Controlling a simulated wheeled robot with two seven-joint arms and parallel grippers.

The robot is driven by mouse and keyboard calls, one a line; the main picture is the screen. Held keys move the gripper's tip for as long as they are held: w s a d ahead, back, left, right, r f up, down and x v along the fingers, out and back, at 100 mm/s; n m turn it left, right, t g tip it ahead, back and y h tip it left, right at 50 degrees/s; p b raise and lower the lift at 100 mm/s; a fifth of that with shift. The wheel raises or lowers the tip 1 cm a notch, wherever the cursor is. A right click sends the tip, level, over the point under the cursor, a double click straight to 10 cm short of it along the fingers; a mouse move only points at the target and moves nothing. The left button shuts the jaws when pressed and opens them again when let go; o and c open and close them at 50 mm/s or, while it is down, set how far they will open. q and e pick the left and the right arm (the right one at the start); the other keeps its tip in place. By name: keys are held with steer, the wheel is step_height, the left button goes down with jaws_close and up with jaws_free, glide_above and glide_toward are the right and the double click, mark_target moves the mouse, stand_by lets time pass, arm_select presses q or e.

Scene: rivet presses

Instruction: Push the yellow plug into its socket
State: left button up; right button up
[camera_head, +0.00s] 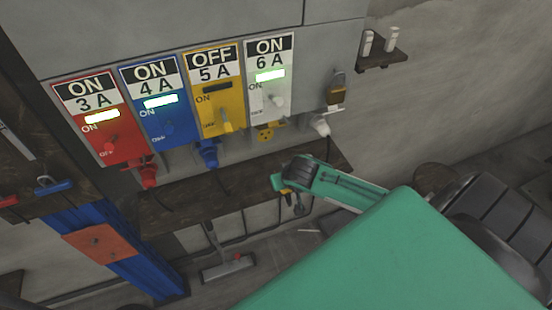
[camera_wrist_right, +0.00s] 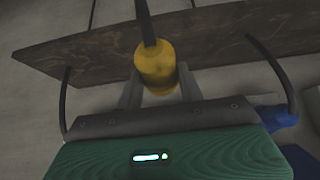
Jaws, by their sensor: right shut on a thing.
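The yellow plug (camera_wrist_right: 157,68) is between the two fingers of my right gripper (camera_wrist_right: 158,92), with a black cable running from it. In the head view my right gripper (camera_head: 281,188) is shut on the plug, which shows only as a small yellow bit (camera_head: 285,191). The yellow socket (camera_head: 265,133) is empty, under the panel row between the blue and white plugs. The gripper and plug are below the socket in the picture, apart from it. My left gripper is not in view.
The yellow panel (camera_head: 213,92) reads OFF; the red (camera_head: 98,118), blue (camera_head: 161,101) and white (camera_head: 270,78) panels read ON. Red (camera_head: 148,173), blue (camera_head: 207,153) and white (camera_head: 320,125) plugs hang below. A dark shelf (camera_head: 200,198) runs beneath. A padlock (camera_head: 336,95) hangs at right.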

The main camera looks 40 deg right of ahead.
steer(key=s+a+b, duration=0.1)
steer(key=s+a, duration=0.1)
steer(key=s, duration=0.7)
steer(key=shift+a, duration=0.1)
